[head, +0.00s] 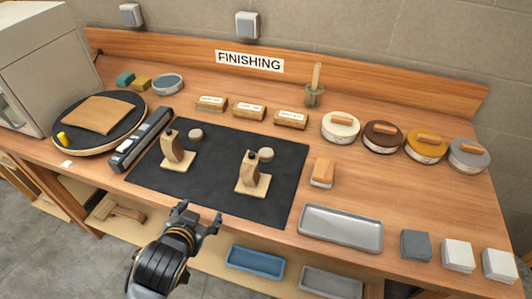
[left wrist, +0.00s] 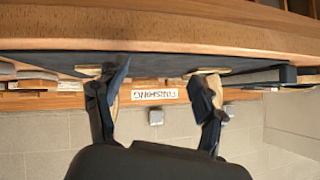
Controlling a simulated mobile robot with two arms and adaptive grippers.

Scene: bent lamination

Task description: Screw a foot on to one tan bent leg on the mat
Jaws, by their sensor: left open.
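Two tan bent legs stand upright on square tan bases on the black mat (head: 215,190): the left leg (head: 173,148) and the right leg (head: 248,172). Each has a small dark tip on top. A round tan foot (head: 196,134) lies behind and right of the left leg, and another round foot (head: 266,154) lies behind and right of the right leg. My left gripper (head: 199,214) is open and empty, in front of the bench's front edge. In the left wrist view the open fingers (left wrist: 158,80) frame the inverted mat edge, and the legs are mostly hidden behind them.
A grey tray (head: 340,228) and an orange-topped block (head: 323,172) sit right of the mat. A dark long tool (head: 141,139) and a round turntable (head: 62,147) with a tan panel lie left. Labelled blocks and several round tins line the back. Bare mat lies between the legs.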

